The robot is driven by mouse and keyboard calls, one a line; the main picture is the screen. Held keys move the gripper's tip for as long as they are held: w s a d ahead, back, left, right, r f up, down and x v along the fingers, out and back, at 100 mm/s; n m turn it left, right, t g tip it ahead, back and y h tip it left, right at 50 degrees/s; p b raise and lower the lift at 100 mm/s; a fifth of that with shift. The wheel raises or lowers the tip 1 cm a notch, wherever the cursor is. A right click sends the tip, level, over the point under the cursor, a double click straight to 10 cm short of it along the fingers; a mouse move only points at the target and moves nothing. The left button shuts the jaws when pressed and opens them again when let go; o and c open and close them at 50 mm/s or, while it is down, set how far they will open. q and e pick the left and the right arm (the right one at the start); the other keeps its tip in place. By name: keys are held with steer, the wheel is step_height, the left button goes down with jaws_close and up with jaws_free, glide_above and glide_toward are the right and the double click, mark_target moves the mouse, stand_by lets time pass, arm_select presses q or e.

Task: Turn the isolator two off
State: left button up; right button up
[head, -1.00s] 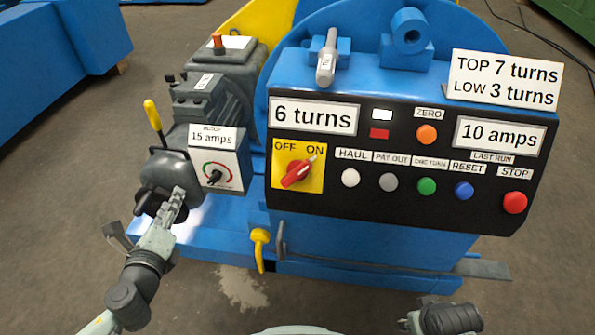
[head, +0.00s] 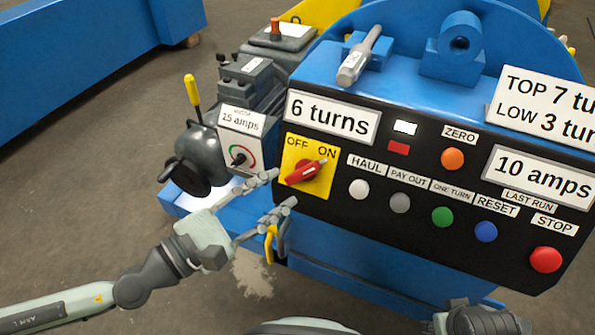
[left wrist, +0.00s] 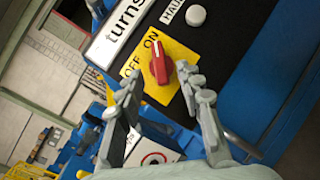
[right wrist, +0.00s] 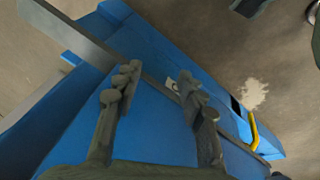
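The red rotary isolator knob (head: 306,172) sits on a yellow OFF/ON plate (head: 291,155) at the left end of the black panel. Its pointed end is toward ON. My left gripper (head: 281,190) is open just in front of the plate, its fingers apart and empty. In the left wrist view the knob (left wrist: 161,66) lies ahead, between and beyond the open fingertips (left wrist: 160,88), with no visible contact. My right gripper (right wrist: 158,82) is open and empty beside a blue surface in the right wrist view. No label reading "two" is visible.
The panel (head: 420,185) holds white, grey, green, blue and red buttons right of the knob. A motor unit (head: 240,90) with a yellow lever (head: 193,90) and a 15 amps dial (head: 240,155) stands left. A yellow hook-shaped handle (head: 270,245) hangs below.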

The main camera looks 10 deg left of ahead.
mark_target(298, 176)
arm_select(q)
steer(key=p+x, duration=0.2)
steer(key=x, duration=0.2)
steer(key=shift+w+d+r, duration=0.15)
steer(key=shift+w+d, duration=0.05)
steer(key=shift+w, duration=0.05)
steer(key=shift+w+d, duration=0.25)
arm_select(e)
step_height(298, 176, down, 6)
steer(key=shift+a, duration=0.15)
arm_select(q)
steer(key=shift+c, duration=0.5)
jaws_close()
